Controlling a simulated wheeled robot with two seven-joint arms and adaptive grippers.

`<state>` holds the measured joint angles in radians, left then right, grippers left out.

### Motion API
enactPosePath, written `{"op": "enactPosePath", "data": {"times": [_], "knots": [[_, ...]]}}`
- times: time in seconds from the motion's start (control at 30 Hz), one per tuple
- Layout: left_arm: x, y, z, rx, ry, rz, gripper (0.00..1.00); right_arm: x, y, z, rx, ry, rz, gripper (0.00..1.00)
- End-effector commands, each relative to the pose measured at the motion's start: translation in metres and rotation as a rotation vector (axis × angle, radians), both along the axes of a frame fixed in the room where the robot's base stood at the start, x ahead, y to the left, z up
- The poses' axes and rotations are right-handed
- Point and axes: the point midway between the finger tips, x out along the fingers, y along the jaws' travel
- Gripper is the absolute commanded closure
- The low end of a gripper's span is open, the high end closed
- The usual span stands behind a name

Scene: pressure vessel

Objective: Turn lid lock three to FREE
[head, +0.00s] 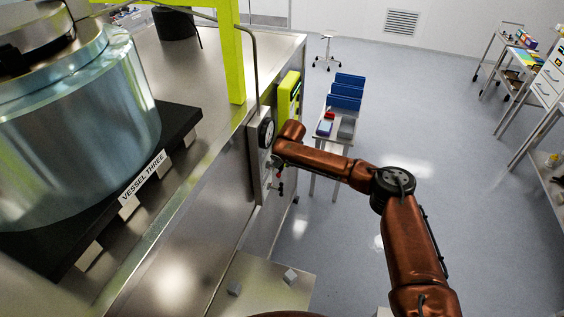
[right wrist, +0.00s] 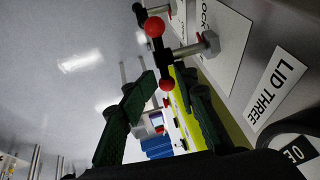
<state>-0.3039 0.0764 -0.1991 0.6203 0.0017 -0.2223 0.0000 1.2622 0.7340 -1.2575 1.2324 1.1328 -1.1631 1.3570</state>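Lid lock three's handle (right wrist: 161,58) is a dark crossbar with a red ball at each end, on a metal shaft coming out of the panel. In the head view a red ball of the handle (head: 281,187) shows low on the panel's side. My right gripper (right wrist: 168,82) is open, its dark green fingers either side of the handle's lower ball in the wrist view. I cannot tell whether they touch it. The "LID THREE" plate (right wrist: 277,88) is beside it. A white lock plate (right wrist: 222,40) behind the shaft is partly cut off. My left gripper is not in view.
A round gauge (head: 266,132) sits on the panel above my right gripper. The Vessel Three tank (head: 80,125) stands on the bench at left. A small table (head: 338,147) with blue bins stands behind the arm.

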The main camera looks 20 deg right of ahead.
Motion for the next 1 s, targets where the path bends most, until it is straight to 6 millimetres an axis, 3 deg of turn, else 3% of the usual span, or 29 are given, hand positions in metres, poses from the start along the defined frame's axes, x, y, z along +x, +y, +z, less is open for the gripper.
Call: {"op": "enactPosePath", "data": {"times": [0.1,0.37,0.53,0.63,1.0], "knots": [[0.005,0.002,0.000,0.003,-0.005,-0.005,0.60,0.000,0.005,0.001,-0.008,0.000,-0.002,0.70],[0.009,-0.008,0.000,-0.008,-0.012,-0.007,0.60,0.000,0.015,0.003,-0.012,0.001,0.000,0.88],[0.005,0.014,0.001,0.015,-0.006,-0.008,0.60,0.001,0.016,0.004,-0.007,-0.001,0.006,0.99],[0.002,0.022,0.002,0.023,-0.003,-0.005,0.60,0.001,0.018,0.004,-0.006,-0.003,0.007,1.00],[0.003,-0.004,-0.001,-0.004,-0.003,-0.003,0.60,0.001,0.017,0.005,-0.005,-0.005,0.007,1.00]]}}
